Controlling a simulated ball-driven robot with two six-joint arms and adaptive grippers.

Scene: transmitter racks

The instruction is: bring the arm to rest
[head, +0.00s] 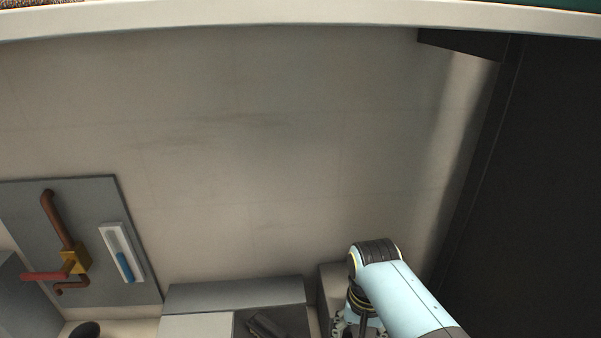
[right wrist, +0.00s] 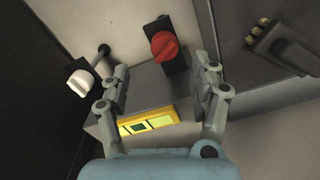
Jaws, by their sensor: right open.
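My right arm (head: 402,296), pale blue with a dark joint, reaches in from the bottom right of the head view. Its gripper is mostly hidden at the bottom edge there. In the right wrist view my right gripper (right wrist: 162,70) is open, with its two grey fingers wide apart and nothing between them. Beyond the fingers, a red rotary knob (right wrist: 164,46) on a black plate shows in the gap. A yellow-framed panel (right wrist: 148,120) lies lower, between the fingers. I cannot tell how far the fingers are from either. My left gripper is in neither view.
A white-headed lever (right wrist: 80,82) stands left of the fingers, a dark handle (right wrist: 285,50) to their right. In the head view, a grey panel (head: 95,220) carries a red-handled valve (head: 75,262) and white gauge (head: 122,252). A dark cabinet (head: 540,180) fills the right.

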